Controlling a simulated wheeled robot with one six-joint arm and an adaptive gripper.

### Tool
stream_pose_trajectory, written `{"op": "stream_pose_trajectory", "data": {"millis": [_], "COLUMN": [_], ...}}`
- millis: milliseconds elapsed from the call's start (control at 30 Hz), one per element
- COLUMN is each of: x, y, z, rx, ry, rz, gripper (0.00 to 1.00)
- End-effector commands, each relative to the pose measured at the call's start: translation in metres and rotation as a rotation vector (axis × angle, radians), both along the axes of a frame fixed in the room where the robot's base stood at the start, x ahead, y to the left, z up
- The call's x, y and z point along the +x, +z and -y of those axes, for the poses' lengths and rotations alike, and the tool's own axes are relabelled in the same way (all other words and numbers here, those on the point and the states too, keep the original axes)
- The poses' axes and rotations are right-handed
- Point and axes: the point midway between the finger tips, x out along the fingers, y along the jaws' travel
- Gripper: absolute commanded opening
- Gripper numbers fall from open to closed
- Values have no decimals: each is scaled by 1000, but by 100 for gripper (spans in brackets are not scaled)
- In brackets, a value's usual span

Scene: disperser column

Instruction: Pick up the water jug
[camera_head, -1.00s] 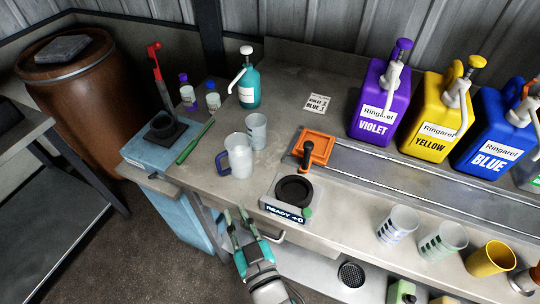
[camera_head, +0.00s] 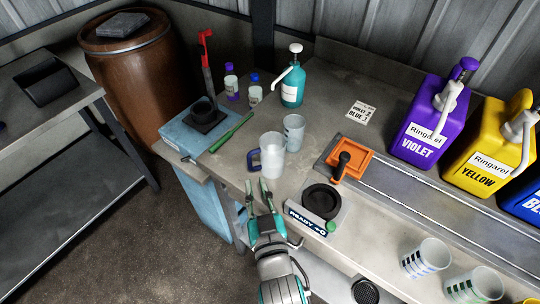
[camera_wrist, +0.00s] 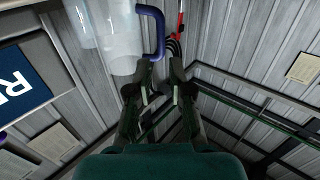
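The water jug (camera_head: 272,156) is a translucent jug with a dark blue handle on its left side. It stands upright near the front edge of the bench. My gripper (camera_head: 259,184) is open and empty, with its fingertips just in front of the jug's handle. In the wrist view the jug (camera_wrist: 122,40) hangs at the top, and its blue handle lies just beyond my fingertips (camera_wrist: 161,76). There is a visible gap between the fingers, with nothing between them. I cannot tell whether a fingertip touches the handle.
A clear cup (camera_head: 293,132) stands close behind the jug. A black round scale (camera_head: 320,200) is to the right. A green stick (camera_head: 231,132) and a blue box (camera_head: 190,137) are to the left. A teal pump bottle (camera_head: 292,88) stands behind.

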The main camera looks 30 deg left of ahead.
Motion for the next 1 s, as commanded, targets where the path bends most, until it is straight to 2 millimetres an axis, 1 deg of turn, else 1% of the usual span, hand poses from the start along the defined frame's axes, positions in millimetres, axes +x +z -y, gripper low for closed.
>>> {"op": "stream_pose_trajectory", "data": {"millis": [33,200,467,733,833,1000], "x": [6,21,31,55,60,62], "y": [1,1,2,4,5,4], "z": [-6,-20,-31,-56,-61,-62], "rx": [1,0,0,-1,-1,-1], "ry": [0,-1,-1,-1,-1,-1], "rz": [1,1,1,1,1,0], "gripper": [20,20,20,20,20,20]}}
